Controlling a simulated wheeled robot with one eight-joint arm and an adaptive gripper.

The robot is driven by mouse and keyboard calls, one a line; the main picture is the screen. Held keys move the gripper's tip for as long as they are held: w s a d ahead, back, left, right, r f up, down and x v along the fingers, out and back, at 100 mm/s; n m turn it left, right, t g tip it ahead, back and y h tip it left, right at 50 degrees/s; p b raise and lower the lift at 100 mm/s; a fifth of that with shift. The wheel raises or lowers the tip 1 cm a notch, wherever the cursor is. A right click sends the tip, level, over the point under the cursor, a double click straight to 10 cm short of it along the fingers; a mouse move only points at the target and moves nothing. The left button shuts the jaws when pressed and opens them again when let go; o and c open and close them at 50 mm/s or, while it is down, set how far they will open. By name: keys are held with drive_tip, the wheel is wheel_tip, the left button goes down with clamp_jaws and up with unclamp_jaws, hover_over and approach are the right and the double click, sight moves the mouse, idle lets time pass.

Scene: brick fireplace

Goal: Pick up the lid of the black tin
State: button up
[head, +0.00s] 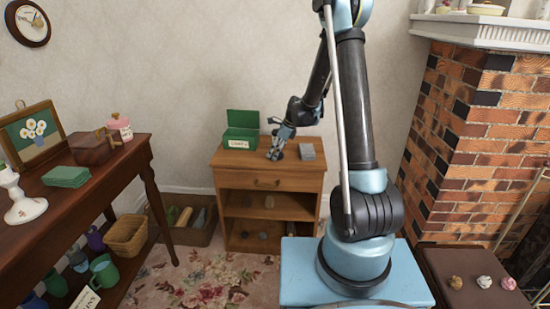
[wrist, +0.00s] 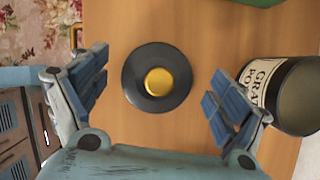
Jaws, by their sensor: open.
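The lid (wrist: 140,92), a round dark disc with a gold knob (wrist: 158,82), lies on the wooden cabinet top in the wrist view. The black tin (wrist: 290,97), with a cream label, is right of it, beside the right finger and partly cut off by the picture edge. The lid is off the tin. My gripper (wrist: 155,90) is open, with one blue-padded finger on each side of the lid; I cannot tell its height above it. In the head view my gripper (head: 276,152) is over the cabinet top and hides the lid; the tin is not clear there.
On the wooden cabinet (head: 265,183), an open green box (head: 240,138) stands left of my gripper and a grey block (head: 307,151) right of it. A dark side table (head: 100,165) is at left, a brick fireplace (head: 480,120) at right.

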drive_tip(key=shift+a+f, duration=0.1)
drive_tip(key=shift+f, duration=0.15)
drive_tip(key=shift+c, duration=0.4)
drive_tip(key=c, duration=0.9)
drive_tip(key=shift+r, duration=0.15)
